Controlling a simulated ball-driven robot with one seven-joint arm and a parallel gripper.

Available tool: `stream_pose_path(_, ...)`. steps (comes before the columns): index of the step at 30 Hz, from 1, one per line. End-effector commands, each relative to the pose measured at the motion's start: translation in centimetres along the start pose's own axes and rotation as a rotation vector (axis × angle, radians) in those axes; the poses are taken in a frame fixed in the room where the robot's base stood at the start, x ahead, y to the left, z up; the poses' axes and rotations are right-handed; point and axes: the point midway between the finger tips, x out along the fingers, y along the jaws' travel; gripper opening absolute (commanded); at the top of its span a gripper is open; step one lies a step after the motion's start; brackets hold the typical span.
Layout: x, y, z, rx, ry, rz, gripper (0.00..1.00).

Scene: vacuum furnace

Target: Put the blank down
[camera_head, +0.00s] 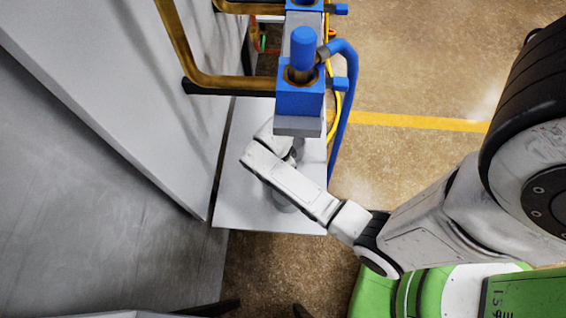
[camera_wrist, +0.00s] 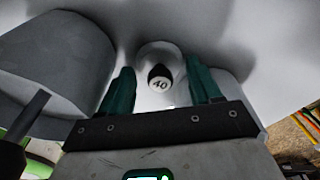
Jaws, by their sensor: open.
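A pale rounded piece with a dark patch and the number 40, which looks like the blank (camera_wrist: 160,84), is between my fingers in the wrist view. My gripper (camera_wrist: 162,88) has two dark green fingers, spread apart on either side of it. A gap shows between the blank and each finger. The blank appears to be at a white surface, but whether it rests fully on it I cannot tell. In the head view my arm reaches over a pale grey platform (camera_head: 240,185), and the wrist hides the blank and fingertips.
A large grey cylindrical body (camera_wrist: 60,65) stands close on the left in the wrist view. In the head view, a blue fitting (camera_head: 300,95) with a blue hose (camera_head: 347,100) is just above my wrist. A tall grey wall (camera_head: 120,90) borders the platform's left.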

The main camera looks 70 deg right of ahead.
Motion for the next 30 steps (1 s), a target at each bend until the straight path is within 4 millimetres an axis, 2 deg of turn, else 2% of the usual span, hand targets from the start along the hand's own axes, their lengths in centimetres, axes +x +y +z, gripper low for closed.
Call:
stream_pose_path(2, 0.0, 0.0, 0.0, 0.000, 0.000, 0.000, 0.62)
stream_pose_path(17, -0.1, 0.0, 0.0, 0.000, 0.000, -0.001, 0.14)
stream_pose_path(23, -0.1, 0.0, 0.0, 0.000, 0.000, 0.000, 0.13)
stream_pose_path(24, -0.2, 0.0, -0.1, 0.000, 0.000, 0.000, 0.06)
stream_pose_path(26, -0.4, 0.1, -0.2, 0.000, 0.000, 0.000, 0.00)
stream_pose_path(30, -1.5, 0.1, -0.5, 0.000, -0.001, -0.002, 0.00)
